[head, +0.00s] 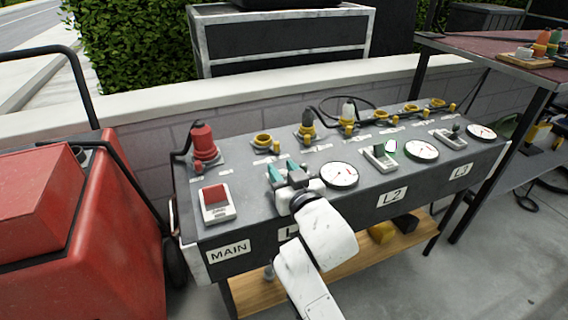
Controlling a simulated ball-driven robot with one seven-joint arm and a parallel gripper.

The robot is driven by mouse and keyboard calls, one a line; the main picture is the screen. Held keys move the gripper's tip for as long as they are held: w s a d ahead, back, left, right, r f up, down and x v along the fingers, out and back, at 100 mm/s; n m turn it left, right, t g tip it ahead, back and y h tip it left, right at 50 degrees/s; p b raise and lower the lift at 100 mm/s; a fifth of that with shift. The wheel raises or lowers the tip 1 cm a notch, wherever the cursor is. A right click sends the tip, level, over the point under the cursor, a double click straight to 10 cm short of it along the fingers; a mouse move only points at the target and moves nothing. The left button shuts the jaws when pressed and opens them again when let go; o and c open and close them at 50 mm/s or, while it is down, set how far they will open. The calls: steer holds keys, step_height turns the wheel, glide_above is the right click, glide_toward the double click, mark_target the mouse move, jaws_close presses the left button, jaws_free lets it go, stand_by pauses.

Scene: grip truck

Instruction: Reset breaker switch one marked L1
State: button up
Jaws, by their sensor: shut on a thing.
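The grey breaker panel (360,185) stands in front of me with labels MAIN, L2 and L3 on its front face. A label starting with L (288,233), partly covered by my arm, is between MAIN and L2. My gripper (284,171), with teal fingertips, is down at the panel top above that label, left of a round gauge (339,175). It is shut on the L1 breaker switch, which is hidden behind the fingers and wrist. The L2 switch (380,155) and L3 switch (451,137) show dark levers on pale bases.
A red MAIN switch (215,200) is left of my gripper. A red plug (204,142) and several yellow sockets with cables line the panel's back. A red machine (80,230) stands at left, a dark red table (500,55) at right. Bare floor shows at lower right.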

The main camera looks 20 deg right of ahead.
steer(key=shift+w+r+g+p, duration=0.25)
steer(key=shift+g+p, duration=0.45)
steer(key=shift+p, duration=1.8)
steer(key=shift+w+f+g, duration=0.1)
steer(key=shift+f+g, duration=0.2)
steer(key=o, duration=1)
steer(key=shift+c, duration=0.2)
steer(key=shift+p, duration=0.3)
steer(key=p+v, duration=0.2)
steer(key=v, duration=0.8)
steer(key=shift+s+p, duration=0.3)
steer(key=shift+s, duration=0.1)
